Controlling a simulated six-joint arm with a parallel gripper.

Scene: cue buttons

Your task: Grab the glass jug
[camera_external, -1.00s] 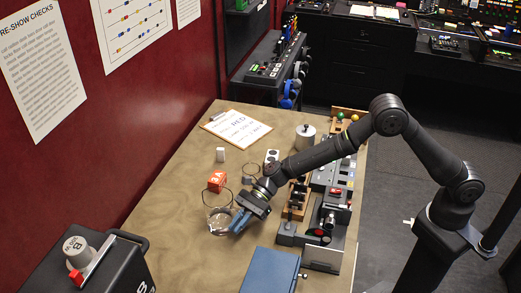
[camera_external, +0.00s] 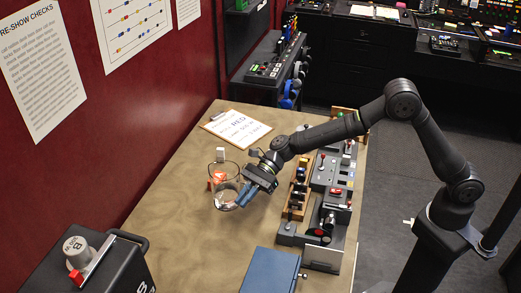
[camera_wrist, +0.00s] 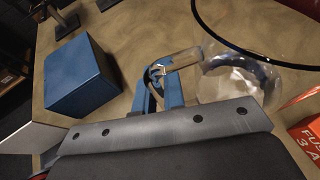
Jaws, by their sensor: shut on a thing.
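In the wrist view the blue fingers (camera_wrist: 163,90) close around the glass handle (camera_wrist: 172,63), with the jug's body (camera_wrist: 232,82) to the right. The exact gap under the jug is hard to tell.
A blue box (camera_external: 270,271) is at the front. Control panels (camera_external: 326,170) line the right edge. A clipboard (camera_external: 235,128) lies at the back. The table's left front is bare.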

